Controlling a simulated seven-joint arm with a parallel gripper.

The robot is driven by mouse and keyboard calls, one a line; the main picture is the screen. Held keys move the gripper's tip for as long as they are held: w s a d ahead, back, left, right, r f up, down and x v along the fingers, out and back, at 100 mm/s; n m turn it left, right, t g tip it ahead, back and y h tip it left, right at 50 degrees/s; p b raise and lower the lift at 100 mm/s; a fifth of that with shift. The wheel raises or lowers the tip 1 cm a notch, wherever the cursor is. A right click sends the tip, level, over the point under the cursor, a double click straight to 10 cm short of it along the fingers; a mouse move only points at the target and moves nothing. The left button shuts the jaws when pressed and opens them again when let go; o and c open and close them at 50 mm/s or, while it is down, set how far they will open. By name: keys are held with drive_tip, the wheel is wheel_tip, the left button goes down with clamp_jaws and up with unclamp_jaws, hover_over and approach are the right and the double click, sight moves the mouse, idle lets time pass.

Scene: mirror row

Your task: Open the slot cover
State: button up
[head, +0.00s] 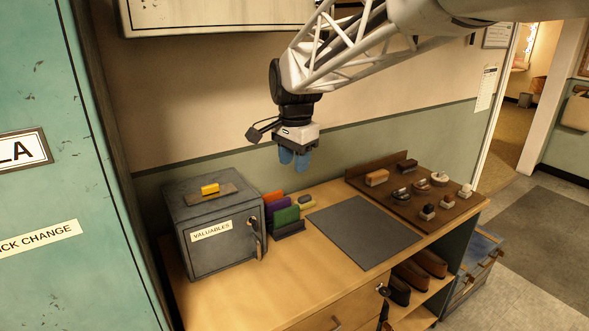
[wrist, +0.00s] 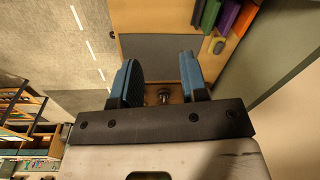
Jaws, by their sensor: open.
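A grey safe (head: 208,235) labelled "VALUABLES" stands at the left end of the wooden counter. On its top lies a flat dark plate with a yellow grip (head: 210,189), which looks like the slot cover; the slot itself is not visible. My gripper (head: 293,161) hangs above the counter, to the right of the safe and higher than its top. Its blue fingers are apart and empty, and they also show in the wrist view (wrist: 161,72). The wrist view does not show the safe or the cover.
Purple, orange and green upright pieces (head: 286,216) stand in a holder beside the safe. A grey mat (head: 360,232) lies bare mid-counter. A brown board (head: 405,205) with brushes and small jars is at the right. A white cabinet (head: 230,12) hangs on the wall above.

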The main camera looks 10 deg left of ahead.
drive_tip(key=w+a+f+m, duration=0.1)
drive_tip(key=w+a+f, duration=0.15)
drive_tip(key=a, duration=0.95)
drive_tip(key=m, duration=0.2)
hover_over(210, 186)
drive_tip(key=shift+w+a+f+g, duration=0.15)
drive_tip(key=shift+f+g, duration=0.25)
drive_tip(key=shift+f, duration=0.35)
drive_tip(key=shift+f, duration=0.1)
drive_tip(key=shift+f, duration=3.8)
clamp_jaws()
